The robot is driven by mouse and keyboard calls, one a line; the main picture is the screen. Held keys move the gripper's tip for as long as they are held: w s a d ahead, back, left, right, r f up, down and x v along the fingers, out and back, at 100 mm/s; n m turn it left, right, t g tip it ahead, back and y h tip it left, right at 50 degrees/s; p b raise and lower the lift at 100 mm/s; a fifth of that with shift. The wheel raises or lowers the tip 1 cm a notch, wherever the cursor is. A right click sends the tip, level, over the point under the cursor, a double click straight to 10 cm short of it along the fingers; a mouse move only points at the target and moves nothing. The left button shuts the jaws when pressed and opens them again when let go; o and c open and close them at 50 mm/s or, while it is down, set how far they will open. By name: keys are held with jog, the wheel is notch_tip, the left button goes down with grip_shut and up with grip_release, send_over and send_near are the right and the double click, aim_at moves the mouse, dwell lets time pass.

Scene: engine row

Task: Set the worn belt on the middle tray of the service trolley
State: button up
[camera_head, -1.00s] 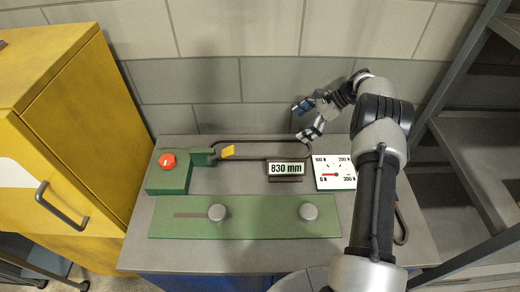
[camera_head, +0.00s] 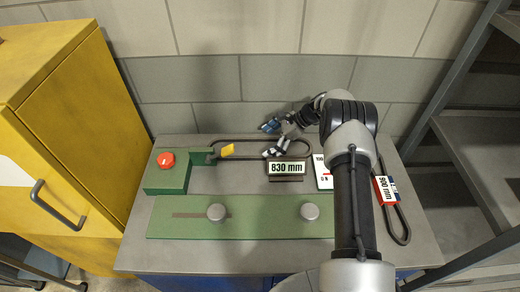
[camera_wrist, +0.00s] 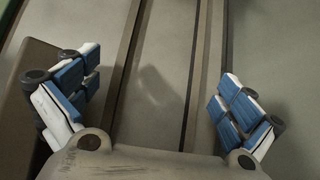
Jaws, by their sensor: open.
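A dark belt loop (camera_head: 240,137) lies along the back of the bench with a yellow tag (camera_head: 227,150) near its left end; I take it to be the worn belt. My gripper (camera_head: 272,139) is open above the belt's middle, its fingers spread across the loop. In the wrist view both belt strands (camera_wrist: 196,80) run between the open fingers (camera_wrist: 160,68), apparently without contact. A second dark belt (camera_head: 405,227), with a red, white and blue sleeve marked 900 mm (camera_head: 384,190), lies at the bench's right.
A green box with a red knob (camera_head: 167,159) stands at the left of the bench. An 830 mm display (camera_head: 286,169) and a partly hidden dial (camera_head: 323,173) are in front of the belt. A green plate (camera_head: 260,218) carries two round knobs. A yellow cabinet (camera_head: 70,120) stands left, grey shelving (camera_head: 470,150) right.

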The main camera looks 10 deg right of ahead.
jog(key=shift+x, duration=1)
jog(key=shift+d, duration=0.1)
jog(key=shift+c, duration=0.6)
jog(key=c, duration=1)
jog(key=shift+o, duration=0.2)
jog(key=shift+r, duration=0.1)
